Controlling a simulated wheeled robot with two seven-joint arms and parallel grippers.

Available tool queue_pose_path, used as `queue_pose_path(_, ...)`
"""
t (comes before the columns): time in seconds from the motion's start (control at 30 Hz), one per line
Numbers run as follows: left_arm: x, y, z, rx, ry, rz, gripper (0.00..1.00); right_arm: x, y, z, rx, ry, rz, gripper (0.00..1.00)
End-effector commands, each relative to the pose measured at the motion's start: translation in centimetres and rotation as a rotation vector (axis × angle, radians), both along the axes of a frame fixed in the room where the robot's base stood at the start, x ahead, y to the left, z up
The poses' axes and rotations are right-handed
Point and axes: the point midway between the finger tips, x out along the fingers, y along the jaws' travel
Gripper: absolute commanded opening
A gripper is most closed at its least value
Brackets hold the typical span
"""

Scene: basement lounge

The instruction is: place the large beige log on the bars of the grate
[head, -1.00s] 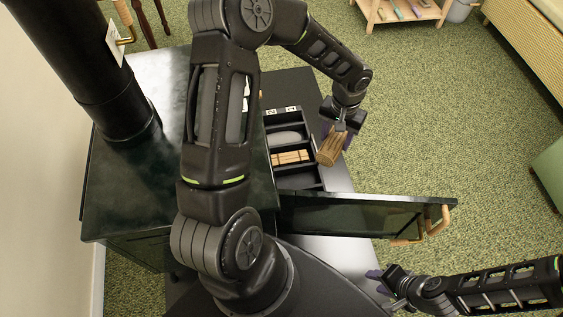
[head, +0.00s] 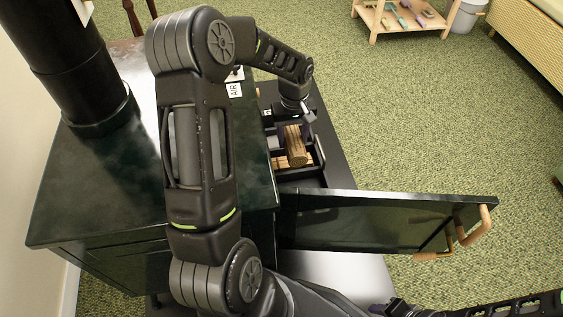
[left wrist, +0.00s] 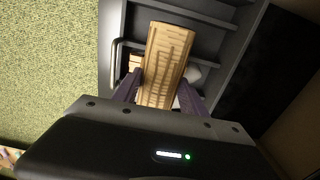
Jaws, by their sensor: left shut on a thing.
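I cannot tell whether the log touches the bars. Light brown wood (left wrist: 134,62) and a grey rounded thing (left wrist: 194,74) show beside the log, lower down. My right gripper (head: 392,308) is at the bottom edge, partly cut off.
The stove door (head: 365,222) stands open in front of the firebox, with a wooden handle (head: 472,228). The stove top (head: 105,185) and black flue (head: 70,60) are at the left. A wooden shelf (head: 405,18) stands far back.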

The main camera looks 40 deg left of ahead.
Motion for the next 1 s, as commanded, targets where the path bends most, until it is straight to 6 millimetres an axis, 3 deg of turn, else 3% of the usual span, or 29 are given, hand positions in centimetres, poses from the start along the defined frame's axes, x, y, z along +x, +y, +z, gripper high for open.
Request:
queue_pose_path(0.17, 0.0, 0.0, -0.7, -0.001, 0.001, -0.001, 0.0, 0.0, 0.0, -0.2, 0.0, -0.001, 0.0, 0.36)
queue_pose_path(0.5, 0.0, 0.0, -6.1, 0.0, 0.001, -0.002, 0.0, 0.4, -0.4, -1.8, -0.006, -0.007, -0.01, 0.36)
queue_pose_path(0.87, 0.0, 0.0, -6.4, 0.0, 0.0, -0.002, 0.0, 0.5, -0.4, -1.8, -0.007, -0.008, -0.011, 0.36)
queue_pose_path(1.0, 0.0, -0.1, -8.1, -0.001, 0.001, -0.003, 0.0, 0.6, -0.5, -2.4, -0.008, -0.009, -0.013, 0.36)
